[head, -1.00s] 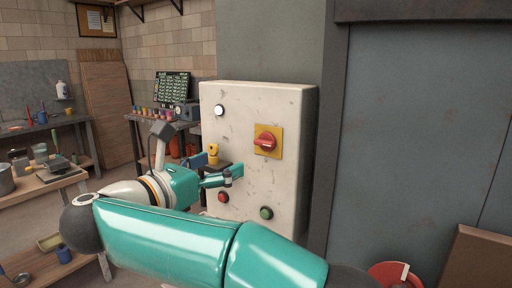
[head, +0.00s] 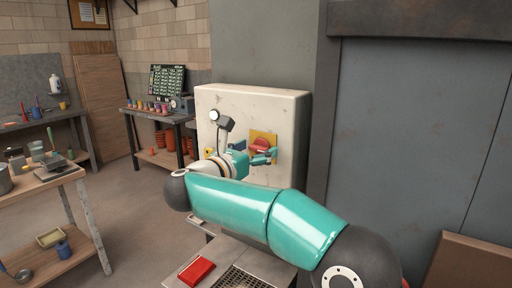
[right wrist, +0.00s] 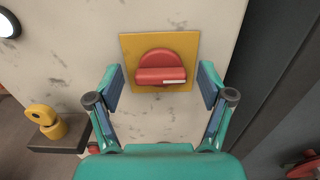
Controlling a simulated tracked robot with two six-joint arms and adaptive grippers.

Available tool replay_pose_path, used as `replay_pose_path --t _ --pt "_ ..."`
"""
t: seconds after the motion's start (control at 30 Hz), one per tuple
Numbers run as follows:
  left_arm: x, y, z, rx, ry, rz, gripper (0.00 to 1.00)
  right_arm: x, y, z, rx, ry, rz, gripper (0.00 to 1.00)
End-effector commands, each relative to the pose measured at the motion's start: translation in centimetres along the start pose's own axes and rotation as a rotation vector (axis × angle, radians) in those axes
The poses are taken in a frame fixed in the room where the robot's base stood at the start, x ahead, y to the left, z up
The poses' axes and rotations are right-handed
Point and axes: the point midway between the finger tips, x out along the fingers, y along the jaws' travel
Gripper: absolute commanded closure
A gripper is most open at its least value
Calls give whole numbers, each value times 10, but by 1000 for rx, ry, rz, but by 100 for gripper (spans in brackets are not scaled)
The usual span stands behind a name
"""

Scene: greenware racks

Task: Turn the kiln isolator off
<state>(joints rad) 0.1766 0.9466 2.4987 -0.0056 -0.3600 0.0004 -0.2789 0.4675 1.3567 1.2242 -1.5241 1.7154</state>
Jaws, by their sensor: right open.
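The kiln isolator is a red rotary knob (right wrist: 160,65) on a yellow square plate (right wrist: 185,45), fixed to the front of a pale, scuffed cabinet (head: 285,110). Its grip bar lies about level in the right wrist view, with a white mark toward the right end. The knob also shows in the head view (head: 260,144), partly hidden by the gripper. My right gripper (right wrist: 161,84) is open, its fingers at either side of the knob and apart from it; nothing is between them that it grips. My left gripper is not in view.
A yellow padlock-like object (right wrist: 45,121) sits on a dark ledge at the cabinet's left. A white round lamp (head: 215,115) is at the cabinet's upper left. A grey door (head: 400,130) stands to the right. A red item (head: 197,271) lies on a surface below.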

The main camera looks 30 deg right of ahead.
Motion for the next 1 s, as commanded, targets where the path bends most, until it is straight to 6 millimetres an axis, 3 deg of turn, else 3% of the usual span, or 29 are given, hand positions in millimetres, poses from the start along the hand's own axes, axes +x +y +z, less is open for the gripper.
replay_pose_path --t 0.23,0.6,1.0 --pt "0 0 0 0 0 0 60 0 0 0 0 0 0 22" --pt "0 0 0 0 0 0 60 0 0 0 0 0 1 80" --pt "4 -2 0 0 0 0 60 0 1 -1 -73 -1 2 80"
